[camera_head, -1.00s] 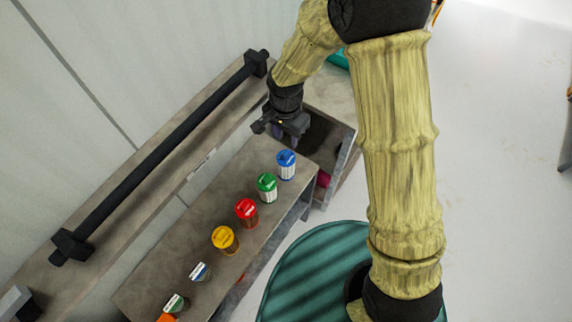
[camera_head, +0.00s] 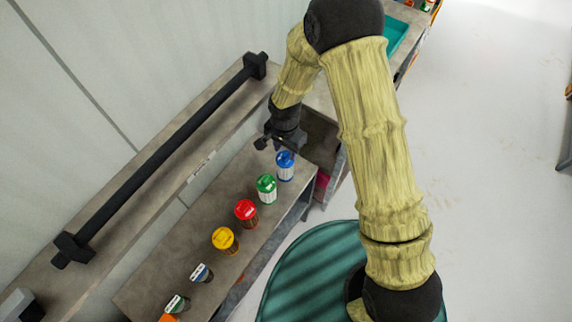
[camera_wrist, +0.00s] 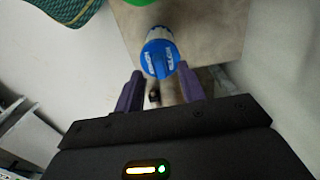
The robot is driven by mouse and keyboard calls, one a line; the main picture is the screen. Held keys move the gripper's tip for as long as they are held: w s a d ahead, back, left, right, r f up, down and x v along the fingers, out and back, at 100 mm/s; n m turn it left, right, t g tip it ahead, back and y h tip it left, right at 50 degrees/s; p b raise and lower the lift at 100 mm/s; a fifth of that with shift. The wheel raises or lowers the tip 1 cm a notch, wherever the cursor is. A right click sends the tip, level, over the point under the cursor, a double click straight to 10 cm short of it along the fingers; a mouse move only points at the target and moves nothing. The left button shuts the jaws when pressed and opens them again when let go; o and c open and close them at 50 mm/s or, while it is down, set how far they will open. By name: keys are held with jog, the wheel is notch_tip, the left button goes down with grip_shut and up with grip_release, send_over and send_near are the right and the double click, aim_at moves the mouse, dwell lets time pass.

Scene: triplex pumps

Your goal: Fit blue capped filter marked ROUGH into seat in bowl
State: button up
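The blue capped filter (camera_head: 285,166) stands upright at the far end of a row of filters on the grey bench. Its blue cap, with white lettering too blurred to read, also shows in the wrist view (camera_wrist: 160,58). My gripper (camera_head: 283,140) is right behind and above the filter in the head view. In the wrist view my gripper (camera_wrist: 158,80) has its two purple fingers apart, with the blue cap just beyond and between their tips. Nothing is held. No bowl with a seat can be made out.
Green (camera_head: 266,188), red (camera_head: 246,212) and yellow (camera_head: 224,239) capped filters stand along the bench (camera_head: 165,255), with smaller containers nearer the front. A black rail (camera_head: 165,152) runs along the wall side. Open floor (camera_head: 485,190) lies to the right.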

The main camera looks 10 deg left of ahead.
jog(key=shift+f, duration=0.75)
grip_shut()
